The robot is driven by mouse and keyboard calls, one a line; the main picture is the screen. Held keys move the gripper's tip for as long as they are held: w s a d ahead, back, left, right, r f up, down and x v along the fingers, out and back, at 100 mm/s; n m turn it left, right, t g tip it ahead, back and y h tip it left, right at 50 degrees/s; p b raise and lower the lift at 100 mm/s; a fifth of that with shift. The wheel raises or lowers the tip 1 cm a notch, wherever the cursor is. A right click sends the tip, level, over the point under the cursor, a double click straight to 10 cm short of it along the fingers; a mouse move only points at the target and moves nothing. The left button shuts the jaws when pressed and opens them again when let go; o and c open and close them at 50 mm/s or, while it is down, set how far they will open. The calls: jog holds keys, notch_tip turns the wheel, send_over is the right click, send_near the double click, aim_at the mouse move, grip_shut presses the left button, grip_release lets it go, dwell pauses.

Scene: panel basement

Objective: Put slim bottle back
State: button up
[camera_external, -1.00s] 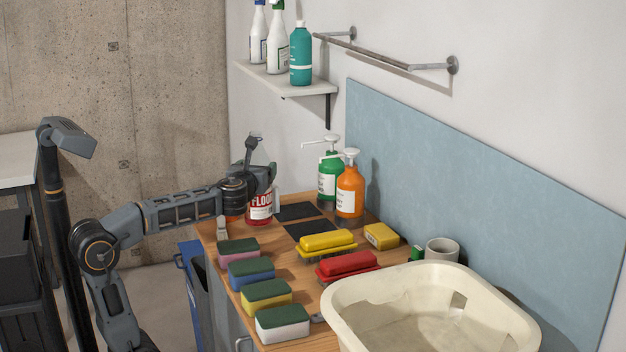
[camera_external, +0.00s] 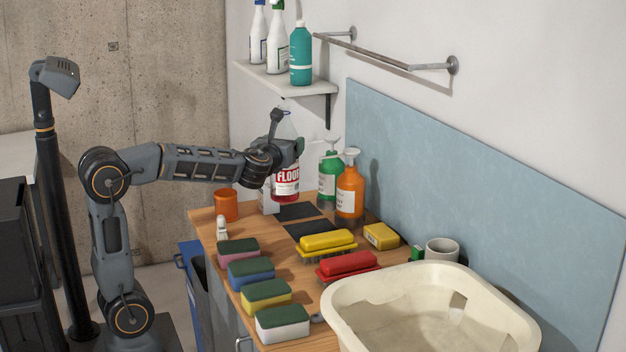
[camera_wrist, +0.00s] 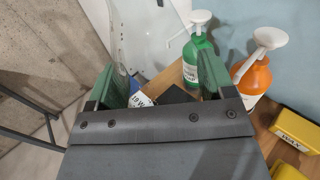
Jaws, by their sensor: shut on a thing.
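The slim bottle (camera_external: 287,183) has a red-and-white label reading FLOOR, red contents low down and a clear upper part. My gripper (camera_external: 286,148) is shut on its upper part and holds it nearly upright. The bottle appears to hang a little above the far end of the wooden counter (camera_external: 222,234), by two dark square mats (camera_external: 297,211).
A green pump bottle (camera_external: 328,178) and an orange pump bottle (camera_external: 349,190) stand close to the right. An orange cup (camera_external: 226,204) and a white box (camera_external: 268,198) stand left. Sponges, brushes and a cream basin (camera_external: 440,275) fill the front. A wall shelf (camera_external: 290,85) holds several bottles.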

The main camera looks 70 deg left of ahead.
aim_at(286, 178)
jog(key=shift+m+t+h, duration=0.3)
jog(key=shift+t, duration=0.1)
jog(key=shift+w+d+f, duration=0.15)
jog(key=shift+w+f, duration=0.05)
jog(key=shift+f, duration=1.1)
jog(key=shift+w+d+f, duration=0.2)
jog(key=shift+f, duration=1.15)
jog(key=shift+w+d+f, duration=0.15)
jog(key=shift+w+f, duration=0.05)
jog(key=shift+f, duration=1.1)
jog(key=shift+f+b, duration=0.2)
jog(key=shift+b, duration=0.3)
jog(key=o, duration=1)
jog(key=shift+d+r+p, duration=0.1)
jog(key=shift+r+p, duration=0.2)
jog(key=shift+p, duration=0.1)
jog(key=v, duration=1.2)
jog(key=shift+b, duration=0.45)
